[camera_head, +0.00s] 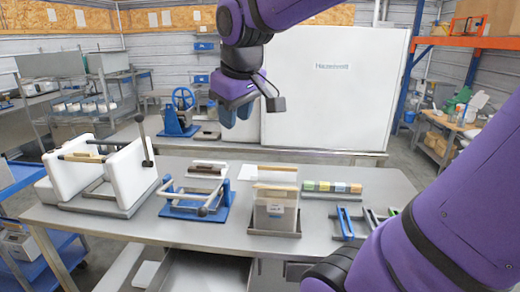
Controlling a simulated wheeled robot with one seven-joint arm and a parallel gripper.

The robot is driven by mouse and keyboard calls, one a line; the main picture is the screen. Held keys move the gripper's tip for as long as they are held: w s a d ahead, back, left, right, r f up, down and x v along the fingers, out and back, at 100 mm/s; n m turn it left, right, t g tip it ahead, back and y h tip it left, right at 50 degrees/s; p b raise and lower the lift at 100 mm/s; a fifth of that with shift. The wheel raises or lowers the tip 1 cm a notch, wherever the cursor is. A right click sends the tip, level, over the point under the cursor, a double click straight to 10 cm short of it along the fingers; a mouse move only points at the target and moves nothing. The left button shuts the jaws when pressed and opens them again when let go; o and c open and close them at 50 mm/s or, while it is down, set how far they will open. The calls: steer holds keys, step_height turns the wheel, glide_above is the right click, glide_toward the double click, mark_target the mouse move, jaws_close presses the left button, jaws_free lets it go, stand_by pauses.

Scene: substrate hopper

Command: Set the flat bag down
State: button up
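A clear, flat-sided bag or pouch (275,214) with a pale label stands upright in a shallow grey tray (273,233) on the metal table. A tan strip runs across its top. I cannot tell for sure that this is the flat bag. My gripper (236,117) hangs high above the table, left of the bag and well apart from it, with blue fingertips pointing down. No bag shows in it. The gap between its fingers is too small to judge.
A white-sided frame (130,176) stands on the table's left, with a blue clamp-like device (196,207) right of it. Coloured blocks (332,187) sit in a row behind right, with blue-handled tools (345,222) in front. A blue wheeled press (181,112) stands on the rear bench.

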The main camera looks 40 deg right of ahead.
steer(key=s+a+f+m+t+y, duration=0.1)
steer(key=s+a+f, duration=0.2)
steer(key=s, duration=0.7)
steer(key=shift+s+f+m, duration=0.2)
steer(key=shift+s+m, duration=0.1)
steer(key=shift+s, duration=0.1)
stand_by(0.5)
